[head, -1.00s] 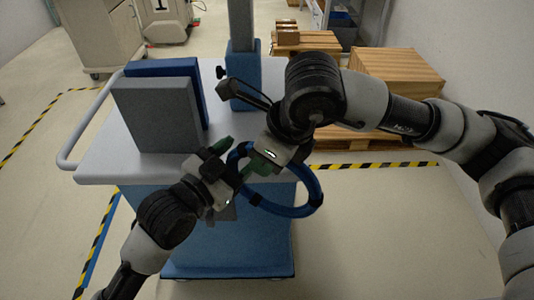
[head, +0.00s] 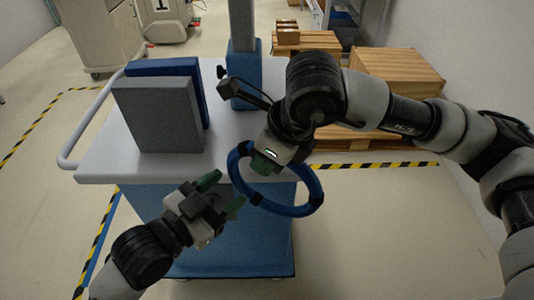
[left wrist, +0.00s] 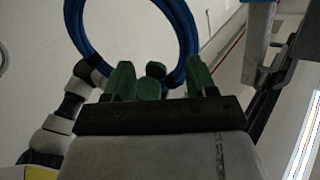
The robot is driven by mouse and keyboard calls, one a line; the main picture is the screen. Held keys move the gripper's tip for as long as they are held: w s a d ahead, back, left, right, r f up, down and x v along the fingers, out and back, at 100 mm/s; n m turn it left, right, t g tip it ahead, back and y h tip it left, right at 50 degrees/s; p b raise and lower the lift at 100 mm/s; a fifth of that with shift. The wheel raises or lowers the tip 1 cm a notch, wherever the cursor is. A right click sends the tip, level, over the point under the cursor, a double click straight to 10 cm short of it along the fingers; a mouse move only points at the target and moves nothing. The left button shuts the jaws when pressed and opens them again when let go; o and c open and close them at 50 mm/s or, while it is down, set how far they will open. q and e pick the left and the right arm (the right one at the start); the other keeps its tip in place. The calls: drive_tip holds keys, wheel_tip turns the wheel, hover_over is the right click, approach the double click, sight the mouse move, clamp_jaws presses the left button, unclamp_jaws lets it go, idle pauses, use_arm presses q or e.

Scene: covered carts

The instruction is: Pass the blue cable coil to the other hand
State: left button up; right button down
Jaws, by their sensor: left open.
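The blue cable coil (head: 285,210) is a ring with black bands, hanging in front of the cart's top edge. My right gripper (head: 263,163) is shut on the coil's upper left part; its fingertips are partly hidden. My left gripper (head: 222,193) is open and empty, left of the coil and apart from it, its green fingers pointing toward it. In the left wrist view, the coil (left wrist: 188,35) stands beyond the spread green fingers of my left gripper (left wrist: 160,78), with the right gripper's green fingers between them in the picture.
A cart (head: 100,165) with a pale top and blue body stands below the grippers. Grey (head: 155,115) and blue (head: 203,90) panels stand on its left part, a blue post (head: 243,75) behind. A wooden crate (head: 397,72) is at the back right.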

use_arm(q)
drive_tip(key=s+d+f+g, duration=0.3)
drive_tip(key=s+d+f, duration=0.25)
drive_tip(key=f, duration=0.35)
drive_tip(key=s+d+f+g, duration=0.4)
drive_tip(key=d+f, duration=0.3)
drive_tip(key=f, duration=0.1)
drive_tip(key=s+d+f+g, duration=0.3)
drive_tip(key=s+d+f, duration=0.25)
drive_tip(key=f, duration=0.35)
drive_tip(key=w+a+f+n+t+y, duration=0.1)
drive_tip(key=w+a+f+n+y, duration=0.2)
drive_tip(key=a+f, duration=0.8)
drive_tip(key=w+a+f+n+t+y, duration=0.1)
drive_tip(key=a+f+n+y, duration=0.2)
drive_tip(key=a+f+y, duration=0.7)
drive_tip(key=s+a+f+n+g, duration=0.1)
drive_tip(key=s+a+f, duration=0.6)
drive_tip(key=s, duration=0.3)
drive_tip(key=s+a+f+n+g, duration=0.2)
drive_tip(key=s+a+f, duration=0.5)
drive_tip(key=s, duration=0.3)
drive_tip(key=shift+s+a+n, duration=0.3)
drive_tip(key=shift+s+a, duration=0.05)
drive_tip(key=shift+a, duration=0.1)
